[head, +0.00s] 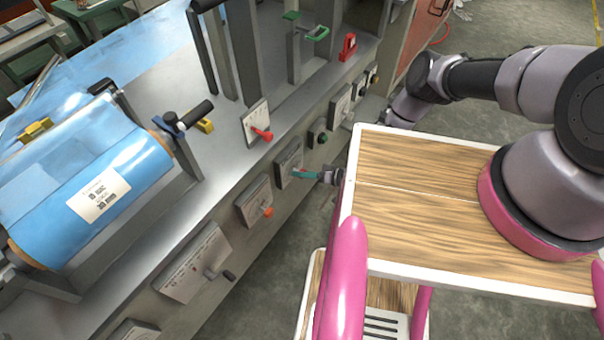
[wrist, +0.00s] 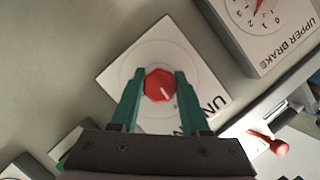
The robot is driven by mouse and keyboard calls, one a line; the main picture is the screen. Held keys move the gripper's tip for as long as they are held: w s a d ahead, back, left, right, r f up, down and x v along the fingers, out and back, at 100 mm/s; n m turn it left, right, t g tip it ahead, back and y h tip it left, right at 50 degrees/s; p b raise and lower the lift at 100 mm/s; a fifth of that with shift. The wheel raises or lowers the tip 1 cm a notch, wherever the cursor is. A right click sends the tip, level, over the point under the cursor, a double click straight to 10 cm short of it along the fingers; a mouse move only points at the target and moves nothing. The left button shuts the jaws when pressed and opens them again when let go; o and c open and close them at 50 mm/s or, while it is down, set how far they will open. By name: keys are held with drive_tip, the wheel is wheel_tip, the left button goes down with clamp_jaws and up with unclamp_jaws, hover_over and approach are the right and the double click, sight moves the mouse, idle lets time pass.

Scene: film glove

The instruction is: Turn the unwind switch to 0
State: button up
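The unwind switch is a red many-sided knob (wrist: 159,86) on a white square plate (wrist: 127,66), with "UN" readable and the rest of the label hidden. A white line on the knob points down and slightly right in the wrist view. My gripper (wrist: 160,76) has a green finger on each side of the knob. The gaps look very small, and I cannot tell whether the fingers touch it. In the head view, my gripper (head: 296,173) reaches the machine's front panel, in front of a plate (head: 288,155); the knob is hidden there.
The upper brake dial (wrist: 262,14) sits at the upper right in the wrist view. A red-tipped lever (wrist: 268,143) is at the lower right. In the head view, an orange knob (head: 268,212) and a dark lever (head: 228,275) are nearby on the panel. A blue film roll (head: 110,185) lies on the machine.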

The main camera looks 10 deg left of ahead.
clamp_jaws()
drive_tip(key=shift+n+h, duration=0.3)
drive_tip(key=shift+n, duration=0.3)
drive_tip(key=o, duration=0.9)
unclamp_jaws()
drive_tip(key=shift+c, duration=0.2)
drive_tip(key=v, duration=1)
drive_tip(key=shift+s+d, duration=0.2)
drive_tip(key=shift+d, duration=0.2)
